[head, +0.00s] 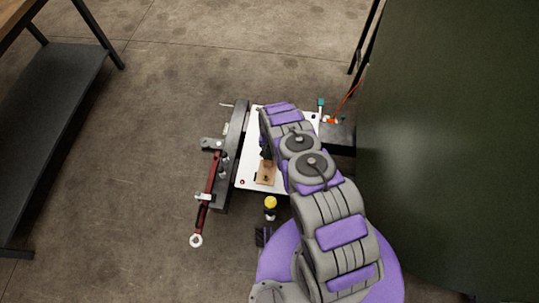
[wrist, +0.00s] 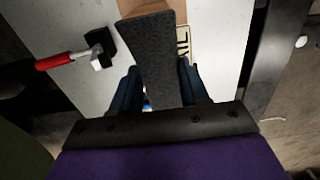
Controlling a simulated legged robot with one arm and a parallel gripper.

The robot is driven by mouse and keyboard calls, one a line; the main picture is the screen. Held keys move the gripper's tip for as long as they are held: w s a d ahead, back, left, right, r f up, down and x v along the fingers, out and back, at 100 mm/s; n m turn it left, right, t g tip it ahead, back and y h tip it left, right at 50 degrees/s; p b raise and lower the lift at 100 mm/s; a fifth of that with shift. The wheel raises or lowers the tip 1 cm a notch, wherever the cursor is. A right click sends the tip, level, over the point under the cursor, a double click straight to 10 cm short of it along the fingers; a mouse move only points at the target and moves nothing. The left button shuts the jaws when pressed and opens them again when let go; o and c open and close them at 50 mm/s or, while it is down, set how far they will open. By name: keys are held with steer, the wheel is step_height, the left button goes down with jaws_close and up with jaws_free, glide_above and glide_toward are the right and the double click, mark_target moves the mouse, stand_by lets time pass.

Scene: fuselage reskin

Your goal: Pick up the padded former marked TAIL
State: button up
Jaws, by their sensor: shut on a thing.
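The padded former (wrist: 152,52) shows in the wrist view as a dark grey, rough-surfaced block between my fingers. A cream label (wrist: 183,42) beside it shows the letters "IL"; the rest of the label is hidden behind the block. My gripper (wrist: 158,76) is shut on the former, with one dark finger on each side of it. A tan wooden piece (wrist: 140,7) shows at the block's far end. In the head view, a wooden piece (head: 265,172) lies over the white board (head: 247,176), and my arm hides most of the gripper. I cannot tell whether the former touches the board.
A red-handled tool with a black head (wrist: 55,62) lies left of the former. A dark curved beam (head: 235,150) and red bar (head: 208,190) run along the board's left side. A yellow-topped object (head: 270,202) stands at its front. A dark green wall fills the right; floor is open left.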

jaws_close()
steer(key=shift+r, duration=0.15)
stand_by(0.5)
